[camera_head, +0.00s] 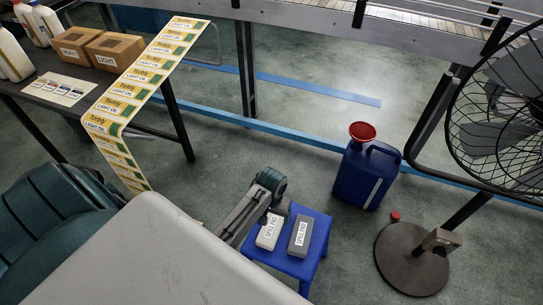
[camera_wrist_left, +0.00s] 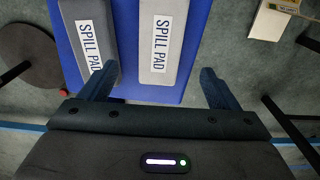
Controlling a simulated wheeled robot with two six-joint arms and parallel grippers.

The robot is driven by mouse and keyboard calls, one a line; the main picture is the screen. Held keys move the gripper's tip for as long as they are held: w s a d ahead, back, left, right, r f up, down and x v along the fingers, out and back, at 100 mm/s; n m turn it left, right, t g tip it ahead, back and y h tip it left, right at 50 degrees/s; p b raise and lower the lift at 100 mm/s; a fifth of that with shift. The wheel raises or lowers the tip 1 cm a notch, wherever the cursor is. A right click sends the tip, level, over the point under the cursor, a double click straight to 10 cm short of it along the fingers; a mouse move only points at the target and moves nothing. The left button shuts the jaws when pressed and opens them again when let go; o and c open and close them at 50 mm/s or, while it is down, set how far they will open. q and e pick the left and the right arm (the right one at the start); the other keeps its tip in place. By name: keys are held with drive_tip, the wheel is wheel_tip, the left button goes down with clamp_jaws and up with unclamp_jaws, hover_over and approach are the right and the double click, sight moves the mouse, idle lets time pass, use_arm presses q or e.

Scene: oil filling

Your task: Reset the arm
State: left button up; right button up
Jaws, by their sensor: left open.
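My left arm reaches over the blue stool (camera_head: 310,266) in the head view. My left gripper (camera_wrist_left: 157,70) shows in the left wrist view with its two fingers spread wide and nothing held between them. Two grey blocks labelled SPILL PAD, one light (camera_head: 268,232) and one darker (camera_head: 301,236), lie side by side on the stool. In the left wrist view both pads lie beyond the fingers, with one finger overlapping a pad's edge in the picture. The fingertips are hard to make out in the head view. My right gripper is not in view.
A blue jerrycan (camera_head: 366,176) with a red funnel (camera_head: 362,131) stands on the floor. A red cap (camera_head: 395,216) lies near the fan base (camera_head: 412,262). A table at left holds cardboard boxes (camera_head: 115,50), white bottles and a long label strip (camera_head: 150,68). Open floor lies behind the stool.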

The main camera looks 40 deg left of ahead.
use_arm(q)
wheel_tip(320, 180, up, 2)
drive_tip(key=shift+r, duration=0.1)
